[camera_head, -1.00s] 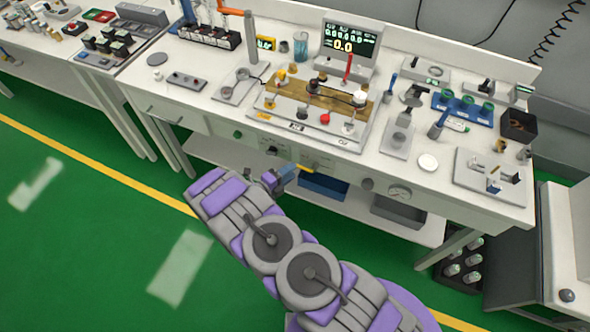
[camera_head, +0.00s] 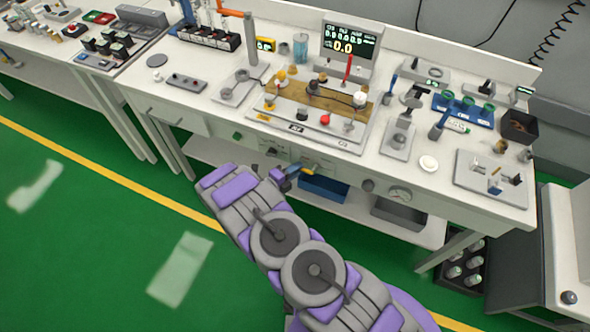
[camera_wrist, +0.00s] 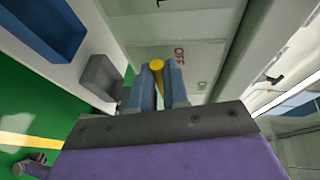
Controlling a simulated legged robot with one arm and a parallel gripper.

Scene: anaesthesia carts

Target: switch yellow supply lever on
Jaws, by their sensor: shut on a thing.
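The yellow supply lever (camera_wrist: 157,68) stands between the two blue fingers of my gripper (camera_wrist: 159,88) in the wrist view. My gripper is shut on it. Red OFF lettering is on the pale panel beside the lever, and a small green mark, too small to read, lies lower right. In the head view my gripper (camera_head: 291,172) is at the front panel of the bench, under the worktop. The lever is small there and mostly hidden by the gripper.
A blue bin (camera_head: 323,188) and a grey bin (camera_head: 398,215) sit on the shelf below. The worktop (camera_head: 190,58) above holds many items. The green floor to the left is clear.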

